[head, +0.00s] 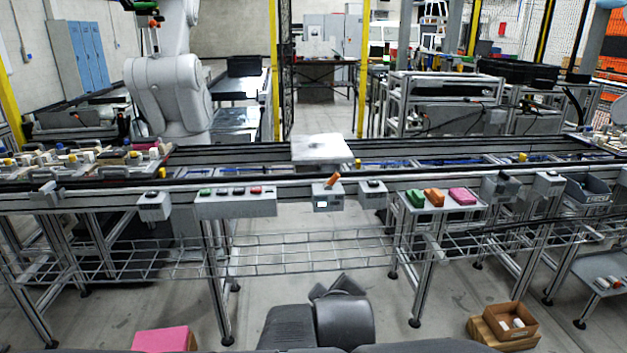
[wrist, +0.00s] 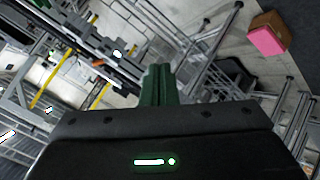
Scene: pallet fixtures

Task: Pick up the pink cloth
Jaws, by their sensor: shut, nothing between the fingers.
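The pink cloth (head: 462,196) lies folded on a small grey shelf on the front of the conveyor line, in the head view. It is at the right end of a row with an orange cloth (head: 434,197) and a green cloth (head: 414,198). I cannot make it out in the wrist view. My gripper (wrist: 159,78) shows its dark green fingers shut together and empty, pointing away from the camera. In the head view my dark arm is low at the bottom centre, well apart from the shelf.
A pink box (head: 163,340) stands on the floor at lower left. An open cardboard box (head: 508,323) is on the floor at lower right. A wire rack (head: 310,252) runs under the conveyor. Grey button boxes (head: 236,203) line its front. Floor before the conveyor is mostly clear.

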